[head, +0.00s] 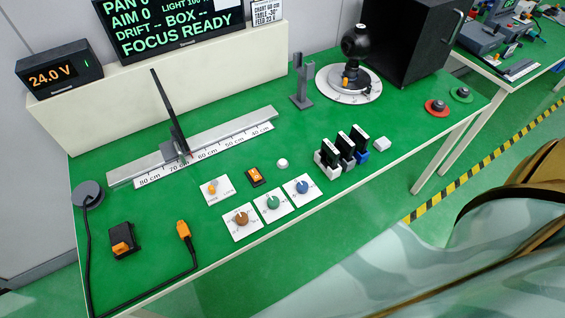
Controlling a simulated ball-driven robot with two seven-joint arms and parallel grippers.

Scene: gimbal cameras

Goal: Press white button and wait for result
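A small round white button (282,163) stands on the green bench top (330,220), just right of a black and orange rocker switch (255,176). A dark monitor (170,25) at the back shows green text that includes "FOCUS READY". Neither of my grippers can be seen, so nothing touches the button.
Three knobs on white plates (273,204) lie in front of the button. Black upright pieces in holders (343,150) stand to its right. A ruler rail (200,148) with a tilted black panel lies behind. An orange plug and black cable (184,231) lie front left.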

